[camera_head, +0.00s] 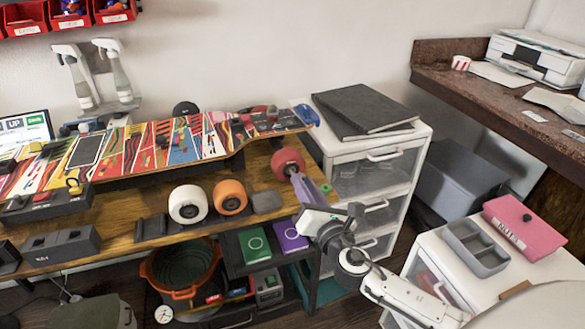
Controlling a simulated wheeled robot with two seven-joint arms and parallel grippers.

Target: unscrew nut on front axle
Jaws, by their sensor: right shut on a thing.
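A skateboard with a colourful graphic deck (150,148) lies along the workbench, graphic side up. My right gripper (308,200) reaches up from the lower right and is shut on a slim purple piece (300,184), which points at the red wheel. Whether that piece touches the axle is hard to tell. The nut is too small or hidden to make out. My left gripper is not in view.
A white wheel (188,204) and an orange wheel (229,197) stand on the bench (135,241). A white drawer unit (372,150) with a black binder (364,113) is behind my gripper. At right are a grey tray (475,247) and a pink box labelled NUTS (524,227).

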